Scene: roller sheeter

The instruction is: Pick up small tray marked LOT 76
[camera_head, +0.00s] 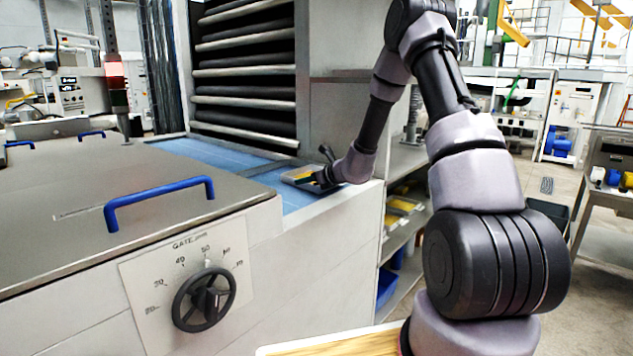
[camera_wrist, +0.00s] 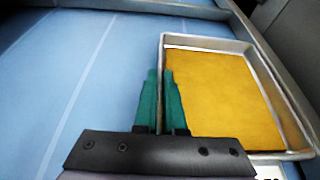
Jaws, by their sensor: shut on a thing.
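A small grey metal tray (camera_wrist: 205,43) with a flat yellow sheet or filling (camera_wrist: 222,100) rests on the blue belt (camera_wrist: 70,70). It also shows in the head view (camera_head: 292,177), at the far end of the bench, partly hidden by my wrist. My gripper (camera_wrist: 160,75) has its green fingers shut on the tray's left wall, one finger on each side. The tray appears to lie flat on the belt. Its lot mark cannot be read; only dark traces show at the bottom edge of the wrist view.
A rack of rollers (camera_head: 245,75) stands behind the belt. A steel cover with a blue handle (camera_head: 160,200) lies at left, above a gate dial (camera_head: 204,299). Shelves (camera_head: 405,220) stand right of the belt. A raised metal edge (camera_wrist: 265,50) runs close beside the tray.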

